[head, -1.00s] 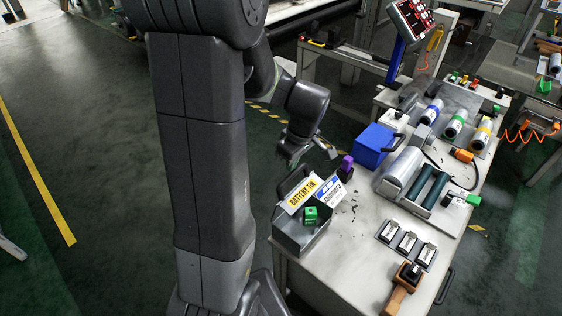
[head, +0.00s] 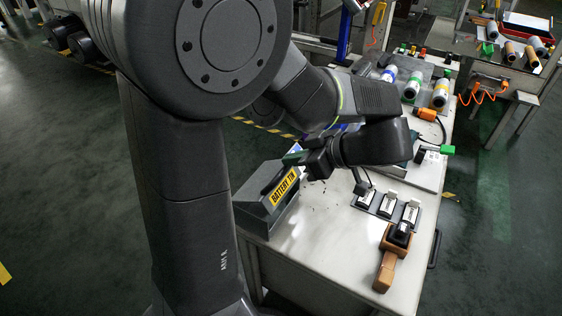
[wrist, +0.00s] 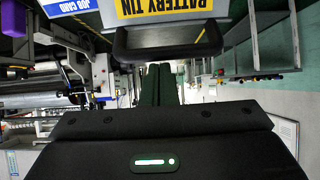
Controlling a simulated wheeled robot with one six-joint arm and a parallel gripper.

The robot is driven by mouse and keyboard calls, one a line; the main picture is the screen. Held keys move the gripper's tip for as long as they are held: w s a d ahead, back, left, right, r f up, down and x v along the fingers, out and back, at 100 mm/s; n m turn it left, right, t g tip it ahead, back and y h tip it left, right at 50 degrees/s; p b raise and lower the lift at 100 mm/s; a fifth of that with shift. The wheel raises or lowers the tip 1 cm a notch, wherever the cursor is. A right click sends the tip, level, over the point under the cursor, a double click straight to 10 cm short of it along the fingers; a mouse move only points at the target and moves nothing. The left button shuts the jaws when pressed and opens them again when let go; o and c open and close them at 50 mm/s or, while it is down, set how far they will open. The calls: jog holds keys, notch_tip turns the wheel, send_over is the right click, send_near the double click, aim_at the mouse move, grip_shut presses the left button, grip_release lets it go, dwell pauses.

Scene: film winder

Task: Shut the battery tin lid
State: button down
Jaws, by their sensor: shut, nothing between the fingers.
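The battery tin (head: 258,214) is a dark grey box at the near left corner of the bench. Its lid (head: 262,180) now lies down over the box, with the yellow BATTERY TIN label (head: 284,187) on its right side. I cannot tell whether the lid is fully seated. The inside is hidden. My gripper (head: 296,158) is shut and empty, at the far right side of the tin, close to the lid. In the wrist view, the shut fingers (wrist: 160,80) point toward a black handle (wrist: 168,45) below the upside-down label; contact is unclear.
Three small white-topped units (head: 389,205) sit in a row on the bench right of the tin. A brown-handled tool (head: 390,258) lies at the front.

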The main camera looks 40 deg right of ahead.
jog(key=s+f+b, duration=0.2)
jog(key=shift+s+d+f, duration=0.1)
jog(key=shift+d+f, duration=0.3)
dwell(0.8)
